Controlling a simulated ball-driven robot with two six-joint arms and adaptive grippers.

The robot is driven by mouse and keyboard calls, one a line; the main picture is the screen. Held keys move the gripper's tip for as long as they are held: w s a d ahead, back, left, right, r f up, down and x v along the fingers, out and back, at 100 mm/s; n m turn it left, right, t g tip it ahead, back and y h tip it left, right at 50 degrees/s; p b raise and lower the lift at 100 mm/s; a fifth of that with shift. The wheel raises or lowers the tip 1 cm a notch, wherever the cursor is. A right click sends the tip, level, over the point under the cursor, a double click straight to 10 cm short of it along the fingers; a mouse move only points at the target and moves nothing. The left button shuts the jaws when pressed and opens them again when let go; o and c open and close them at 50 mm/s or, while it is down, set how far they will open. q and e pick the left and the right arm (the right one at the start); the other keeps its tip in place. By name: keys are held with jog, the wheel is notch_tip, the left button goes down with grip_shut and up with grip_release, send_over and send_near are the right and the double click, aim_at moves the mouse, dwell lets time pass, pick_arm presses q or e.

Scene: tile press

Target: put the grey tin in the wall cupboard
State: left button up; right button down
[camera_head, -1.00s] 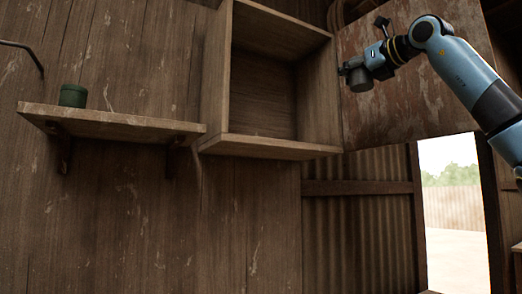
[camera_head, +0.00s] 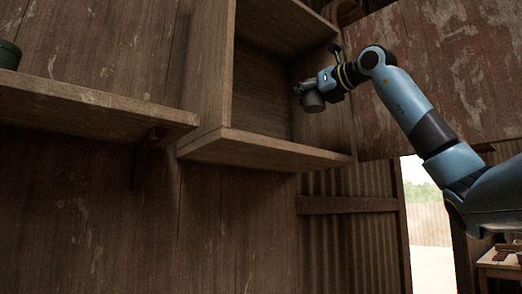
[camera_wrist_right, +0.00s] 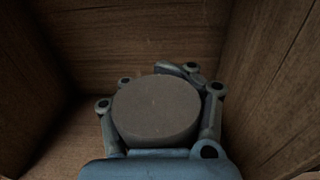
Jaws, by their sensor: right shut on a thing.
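The grey tin (camera_head: 313,102) is a short grey cylinder held in my right gripper (camera_head: 308,90), at the front of the open wall cupboard's right side in the head view. In the right wrist view the tin's round top (camera_wrist_right: 156,108) shows between the fingers of my right gripper (camera_wrist_right: 158,100), which are shut on it. The wall cupboard (camera_head: 228,140) is an open wooden box, and its inside walls (camera_wrist_right: 130,40) surround the tin in the right wrist view. The tin is raised above the cupboard floor. My left gripper is not in view.
The cupboard's rusty door (camera_head: 450,70) stands open to the right, behind my right arm. A wooden shelf (camera_head: 80,108) on the left carries a green tin (camera_head: 9,55) at the picture's edge. A small table (camera_head: 500,262) is at lower right. The cupboard floor that shows is bare.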

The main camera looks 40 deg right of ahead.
jog(key=w+a+f, duration=0.2)
jog(key=a, duration=0.1)
jog(key=w+a+f+p, duration=0.1)
jog(key=w+a+f, duration=0.1)
jog(key=a, duration=0.1)
jog(key=w+a+f+p, duration=0.1)
jog(key=w+a+f, duration=0.1)
jog(key=a, duration=0.1)
jog(key=shift+f, duration=0.1)
jog(key=shift+a+f, duration=0.15)
jog(key=shift+f, duration=0.05)
notch_tip(320, 180, down, 4)
jog(key=shift+f+b, duration=0.1)
jog(key=shift+b, duration=0.35)
jog(key=c, duration=0.6)
grip_release()
jog(key=shift+o, duration=0.2)
